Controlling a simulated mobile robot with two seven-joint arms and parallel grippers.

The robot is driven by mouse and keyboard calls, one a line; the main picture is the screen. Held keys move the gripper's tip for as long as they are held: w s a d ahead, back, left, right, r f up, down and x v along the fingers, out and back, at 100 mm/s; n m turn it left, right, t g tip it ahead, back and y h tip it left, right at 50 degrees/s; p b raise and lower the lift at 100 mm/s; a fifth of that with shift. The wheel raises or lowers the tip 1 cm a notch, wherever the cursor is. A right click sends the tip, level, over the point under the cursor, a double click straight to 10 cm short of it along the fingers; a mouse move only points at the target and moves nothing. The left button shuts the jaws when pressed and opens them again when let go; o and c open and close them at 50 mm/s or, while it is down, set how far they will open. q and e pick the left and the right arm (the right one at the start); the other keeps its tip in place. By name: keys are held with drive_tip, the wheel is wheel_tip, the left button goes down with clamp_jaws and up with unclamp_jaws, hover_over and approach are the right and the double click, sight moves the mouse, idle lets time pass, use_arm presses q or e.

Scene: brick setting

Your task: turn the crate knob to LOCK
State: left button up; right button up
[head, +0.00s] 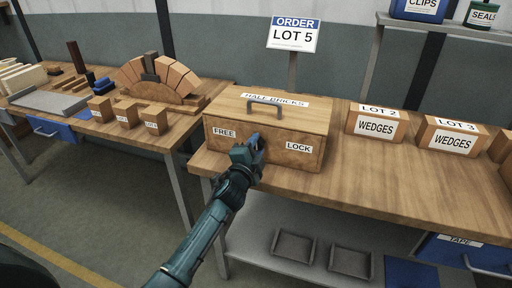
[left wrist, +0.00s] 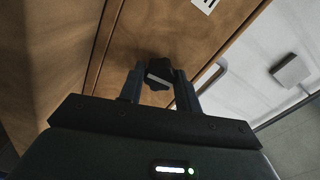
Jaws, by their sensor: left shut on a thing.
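The wooden crate (head: 265,163) stands on the right workbench with its lid shut. Its front carries a FREE label (head: 224,132) at left and a LOCK label (head: 299,147) at right. My left gripper (head: 257,143) is at the crate front between the two labels and hides the knob in the head view. In the left wrist view the dark knob (left wrist: 158,72), with a pale mark on its face, sits between the fingers, and the gripper is shut on it. I cannot tell which label the mark points to. My right gripper is not in view.
The crate lid has a metal handle (head: 275,104). Boxes of wedges, LOT 2 (head: 376,121) and LOT 3 (head: 453,136), stand to the right. A brick arch (head: 160,77) and small lot blocks stand on the left bench. An ORDER LOT 5 sign (head: 293,34) rises behind the crate.

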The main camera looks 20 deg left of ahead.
use_arm(q)
drive_tip(key=o, duration=1)
drive_tip(key=shift+c, duration=0.2)
drive_tip(key=s, duration=1.3)
drive_tip(key=shift+a, duration=0.25)
